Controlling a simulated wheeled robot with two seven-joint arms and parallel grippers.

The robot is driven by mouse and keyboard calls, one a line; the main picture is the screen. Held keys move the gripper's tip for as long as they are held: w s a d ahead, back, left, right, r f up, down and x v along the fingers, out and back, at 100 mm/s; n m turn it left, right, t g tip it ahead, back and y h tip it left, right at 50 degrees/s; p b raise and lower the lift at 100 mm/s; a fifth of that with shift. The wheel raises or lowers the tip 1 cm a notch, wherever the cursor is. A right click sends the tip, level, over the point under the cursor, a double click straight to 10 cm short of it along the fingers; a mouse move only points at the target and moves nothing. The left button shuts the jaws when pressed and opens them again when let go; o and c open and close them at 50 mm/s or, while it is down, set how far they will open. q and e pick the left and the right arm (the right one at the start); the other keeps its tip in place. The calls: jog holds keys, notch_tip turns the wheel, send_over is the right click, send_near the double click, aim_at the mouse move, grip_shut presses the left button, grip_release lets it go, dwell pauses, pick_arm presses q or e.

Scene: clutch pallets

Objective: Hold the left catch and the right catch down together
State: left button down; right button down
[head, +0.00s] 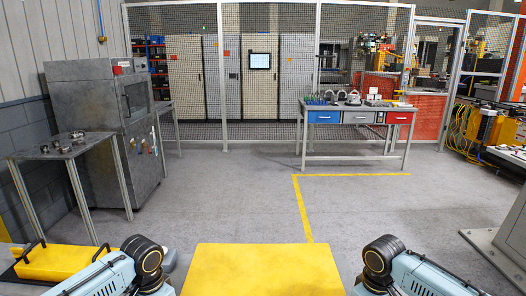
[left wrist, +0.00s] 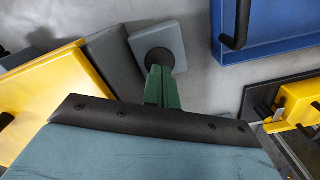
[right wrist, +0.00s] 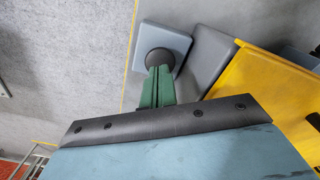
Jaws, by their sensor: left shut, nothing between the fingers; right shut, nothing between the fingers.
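A yellow panel (head: 262,270) lies at the bottom middle of the head view. In the left wrist view, the left catch shows as a grey square pad (left wrist: 172,38) with a dark round disc, beside the yellow panel (left wrist: 45,100). My left gripper's green fingers (left wrist: 160,72) are shut, empty, their tips over the disc. In the right wrist view, the right catch is a like grey pad (right wrist: 178,38) with a dark disc. My right gripper's green fingers (right wrist: 160,72) are shut, empty, over that disc. Whether either tip touches or presses is unclear. The head view hides both fingertips.
A yellow piece with black handles (head: 65,262) lies at the lower left. A blue item with a black handle (left wrist: 275,30) is near my left gripper. A metal table (head: 75,148) stands left, a workbench (head: 358,122) at the back. Floor between is clear.

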pick_arm(q)
jog(key=shift+f, duration=0.1)
jog(key=shift+f, duration=1.35)
jog(key=shift+s+f, duration=0.1)
pick_arm(e)
jog(key=shift+f, duration=0.2)
pick_arm(q)
jog(key=shift+f, duration=0.1)
pick_arm(e)
jog(key=shift+f, duration=1.15)
pick_arm(q)
jog(key=shift+s, duration=0.1)
pick_arm(e)
jog(key=shift+f, duration=0.1)
jog(key=shift+s+f, duration=0.25)
dwell(4.5)
